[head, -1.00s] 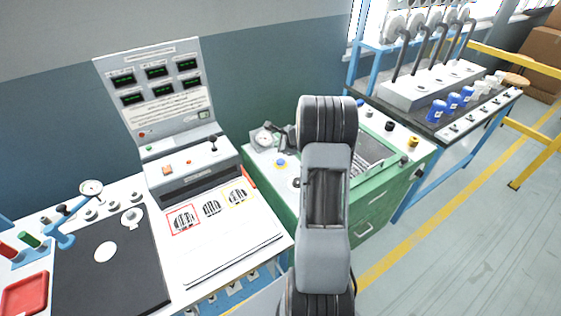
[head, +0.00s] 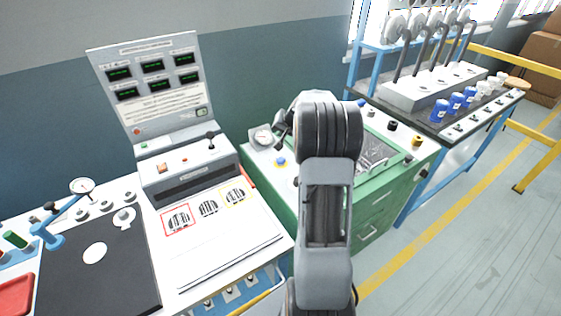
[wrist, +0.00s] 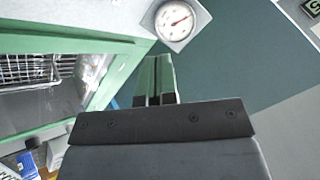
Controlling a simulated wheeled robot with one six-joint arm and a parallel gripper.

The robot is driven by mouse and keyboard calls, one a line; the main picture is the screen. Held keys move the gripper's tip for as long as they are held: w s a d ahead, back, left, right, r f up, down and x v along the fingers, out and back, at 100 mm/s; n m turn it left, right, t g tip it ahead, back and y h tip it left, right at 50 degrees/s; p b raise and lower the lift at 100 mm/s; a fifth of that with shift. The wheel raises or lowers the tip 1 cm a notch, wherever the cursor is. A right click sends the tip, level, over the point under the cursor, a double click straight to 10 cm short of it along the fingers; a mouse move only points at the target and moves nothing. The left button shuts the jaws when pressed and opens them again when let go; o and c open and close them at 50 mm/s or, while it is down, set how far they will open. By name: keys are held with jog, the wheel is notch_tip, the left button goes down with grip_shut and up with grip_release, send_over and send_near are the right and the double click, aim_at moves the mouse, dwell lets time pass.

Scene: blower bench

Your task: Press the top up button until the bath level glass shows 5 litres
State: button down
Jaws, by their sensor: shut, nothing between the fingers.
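The green bath bench (head: 376,205) stands right of centre in the head view, with a wire basket in its open bath (head: 372,155). A blue button (head: 281,162) is on its left top panel; I cannot read whether it is the top up button. I cannot make out the bath level glass in either view.
A round dial gauge (head: 262,137) stands at the bench's back left; it also shows at the top of the wrist view (wrist: 175,20). A grey control console (head: 160,110) and white table are on the left. A rack bench with blue cups (head: 455,101) is at the right.

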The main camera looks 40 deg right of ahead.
jog(key=shift+n, duration=0.3)
jog(key=shift+f, duration=0.15)
jog(key=b, duration=0.5)
send_over(281, 158)
notch_tip(281, 158, down, 8)
jog(key=shift+s+r, duration=0.1)
jog(key=shift+r, duration=0.1)
jog(key=shift+f+b, duration=0.5)
jog(key=shift+b, duration=0.15)
jog(key=shift+f+b, duration=0.8)
jog(key=shift+b, duration=0.35)
dwell(2.0)
jog(key=shift+r, duration=0.1)
jog(key=shift+r+p, duration=0.45)
jog(key=shift+r, duration=0.25)
jog(key=shift+r, duration=0.1)
jog(key=shift+r+p, duration=1.55)
jog(key=shift+r, duration=0.85)
